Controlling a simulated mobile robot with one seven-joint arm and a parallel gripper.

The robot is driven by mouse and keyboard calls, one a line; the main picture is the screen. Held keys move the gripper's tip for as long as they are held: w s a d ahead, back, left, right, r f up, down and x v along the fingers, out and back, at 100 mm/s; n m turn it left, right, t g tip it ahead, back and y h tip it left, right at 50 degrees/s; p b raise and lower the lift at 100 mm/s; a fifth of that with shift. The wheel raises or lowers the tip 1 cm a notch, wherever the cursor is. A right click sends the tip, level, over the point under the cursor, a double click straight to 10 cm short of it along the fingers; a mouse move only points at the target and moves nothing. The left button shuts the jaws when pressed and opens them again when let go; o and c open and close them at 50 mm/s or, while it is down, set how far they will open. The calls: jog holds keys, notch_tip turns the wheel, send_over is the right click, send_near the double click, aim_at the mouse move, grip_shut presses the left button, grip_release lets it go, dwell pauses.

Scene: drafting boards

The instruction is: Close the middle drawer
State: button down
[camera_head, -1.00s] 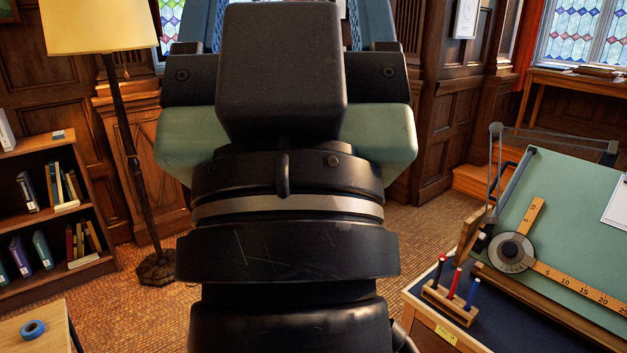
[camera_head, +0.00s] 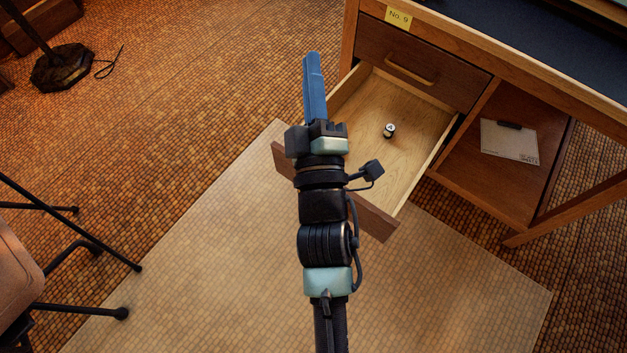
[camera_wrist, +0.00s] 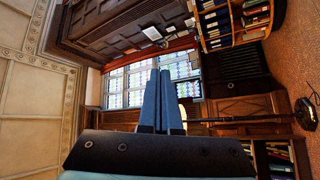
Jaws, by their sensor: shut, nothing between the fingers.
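The open drawer (camera_head: 420,128) is pulled out of the wooden desk (camera_head: 349,35), directly below a closed top drawer (camera_head: 400,58). A small black-and-white item (camera_head: 389,130) lies inside it. The open drawer's dark front (camera_head: 372,218) faces the lower left, and my arm hides part of it. Whether another drawer lies below is hidden. In the wrist view the fingers (camera_wrist: 161,90) are together, with windows beyond; the drawer is not in that view.
An open shelf (camera_head: 500,180) with a clipboard (camera_head: 510,140) is right of the drawers. A pale mat (camera_head: 220,250) covers the floor in front. A chair (camera_head: 20,270) stands at the lower left and a lamp base (camera_head: 62,67) at the upper left.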

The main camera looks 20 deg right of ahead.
jog(key=s+a+f+n+g+y+b, duration=0.15)
jog(key=s+f+b, duration=0.25)
jog(key=f, duration=0.8)
jog(key=s+a+f+n+g+b, duration=0.1)
jog(key=s+a+f+n+b, duration=0.2)
jog(key=f, duration=1)
jog(key=s+f+n+g+y+b, duration=0.15)
jog(key=s+f+b, duration=0.35)
jog(key=f, duration=0.7)
jog(key=shift+t+h, duration=0.4)
jog(key=shift+h, duration=0.1)
jog(key=w+d, duration=0.1)
jog(key=w, duration=0.2)
jog(key=w+d+b, duration=0.1)
jog(key=w, duration=0.3)
jog(key=w+d+b, duration=0.1)
jog(key=w, duration=0.3)
jog(key=shift+d+r, duration=0.2)
jog(key=shift+d, duration=0.15)
jog(key=shift+w+d, duration=0.35)
jog(key=shift+d, duration=0.15)
